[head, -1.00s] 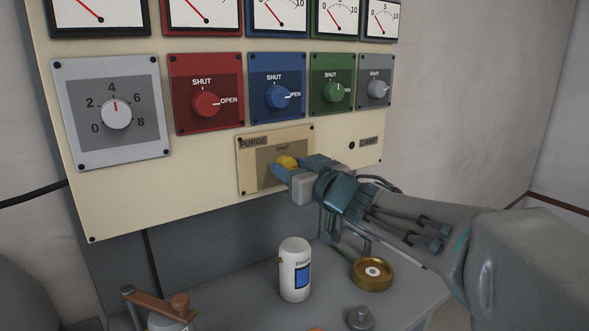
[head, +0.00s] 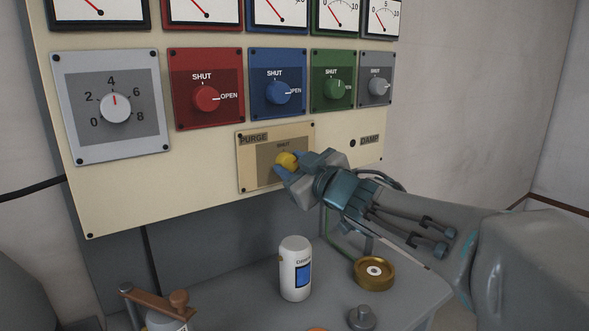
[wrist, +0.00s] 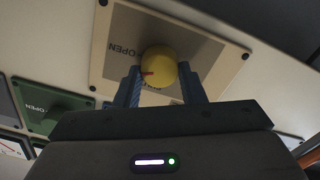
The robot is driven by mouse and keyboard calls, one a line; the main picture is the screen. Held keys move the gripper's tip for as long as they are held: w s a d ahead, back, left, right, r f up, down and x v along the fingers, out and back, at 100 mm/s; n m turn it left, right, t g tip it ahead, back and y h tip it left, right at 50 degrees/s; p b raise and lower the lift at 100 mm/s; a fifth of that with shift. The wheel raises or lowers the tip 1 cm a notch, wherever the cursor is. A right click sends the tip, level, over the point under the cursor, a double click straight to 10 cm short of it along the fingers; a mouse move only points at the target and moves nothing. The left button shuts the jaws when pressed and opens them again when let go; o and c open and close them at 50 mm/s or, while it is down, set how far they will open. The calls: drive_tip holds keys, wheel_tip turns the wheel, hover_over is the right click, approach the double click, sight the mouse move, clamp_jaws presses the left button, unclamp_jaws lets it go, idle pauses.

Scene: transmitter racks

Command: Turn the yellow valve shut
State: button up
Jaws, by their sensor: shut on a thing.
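The yellow valve (head: 287,160) is a round knob on a beige plate (head: 247,178) labelled PURGE, low on the cream panel. A SHUT label shows above the knob in the head view. My gripper (head: 284,164) is shut on the yellow valve, with a finger on either side. In the wrist view the yellow valve (wrist: 158,70) sits between the two blue-grey fingers, and a red mark shows on it. An OPEN label on the plate (wrist: 110,75) shows beside it. In the head view my gripper hides the right part of the plate.
Red (head: 206,98), blue (head: 278,93), green (head: 334,89) and grey (head: 378,86) valves sit in a row above, beside a numbered dial (head: 115,108). Below, a shelf (head: 245,292) holds a white bottle (head: 295,270) and a brass dish (head: 373,274).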

drive_tip(key=n+b, duration=0.1)
drive_tip(key=n, duration=0.3)
drive_tip(key=n+b, duration=0.1)
drive_tip(key=n, duration=0.1)
drive_tip(key=shift+f+n+b, duration=0.25)
drive_tip(key=shift+n+b, duration=0.05)
drive_tip(key=n+b, duration=0.2)
drive_tip(key=n, duration=0.4)
drive_tip(key=shift+b, duration=0.35)
drive_tip(key=shift+n, duration=0.3)
drive_tip(key=o, duration=1)
drive_tip(key=shift+s, duration=0.1)
